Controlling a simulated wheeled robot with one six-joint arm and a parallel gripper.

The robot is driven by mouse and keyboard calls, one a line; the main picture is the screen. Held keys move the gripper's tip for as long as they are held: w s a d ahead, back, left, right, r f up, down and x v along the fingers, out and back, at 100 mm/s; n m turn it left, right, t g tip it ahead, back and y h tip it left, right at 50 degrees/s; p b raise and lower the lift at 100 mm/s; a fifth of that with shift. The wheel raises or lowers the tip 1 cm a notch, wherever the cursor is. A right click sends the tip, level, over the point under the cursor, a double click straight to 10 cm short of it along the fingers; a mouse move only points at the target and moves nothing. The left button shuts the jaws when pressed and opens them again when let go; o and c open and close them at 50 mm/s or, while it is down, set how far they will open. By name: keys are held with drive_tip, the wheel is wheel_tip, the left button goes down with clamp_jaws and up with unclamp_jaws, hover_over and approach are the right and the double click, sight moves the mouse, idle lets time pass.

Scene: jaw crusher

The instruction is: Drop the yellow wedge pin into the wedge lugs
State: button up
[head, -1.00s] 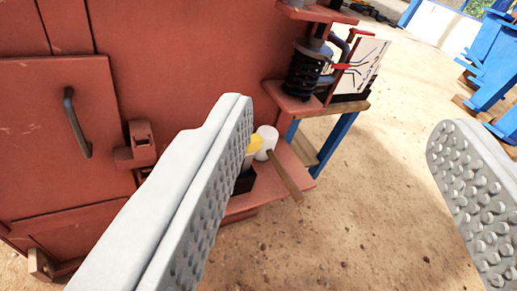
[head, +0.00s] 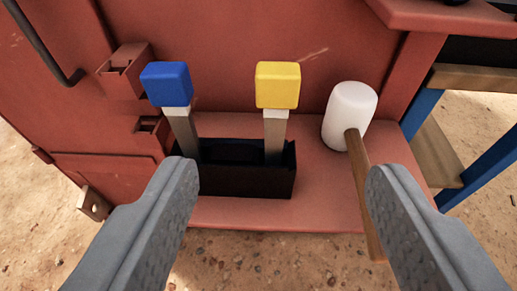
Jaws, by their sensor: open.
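The yellow wedge pin (head: 278,86) stands upright in a black holder (head: 245,183) on a red shelf, its yellow head up and its metal shank going down into the holder's right end. A blue-headed pin (head: 168,85) stands in the left end, tilted a little. The wedge lugs are red box-like brackets on the red machine wall: an upper lug (head: 125,70) with an open top and a lower one (head: 153,132), partly hidden behind the blue pin. My gripper (head: 275,180) is open and empty, its fingers wide apart in front of the holder.
A white-headed mallet (head: 350,112) stands on the red shelf (head: 310,205) right of the holder, its wooden handle sticking out past the front edge near my right finger. A dark door handle (head: 45,45) is at upper left. Sandy ground lies below.

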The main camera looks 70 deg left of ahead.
sight(277, 70)
drive_tip(key=x, duration=1.1)
drive_tip(key=shift+s+f, duration=0.1)
drive_tip(key=shift+r+x, duration=0.15)
drive_tip(key=shift+x, duration=1.45)
drive_tip(key=shift+r+x, duration=0.1)
drive_tip(key=shift+x, duration=1.55)
clamp_jaws()
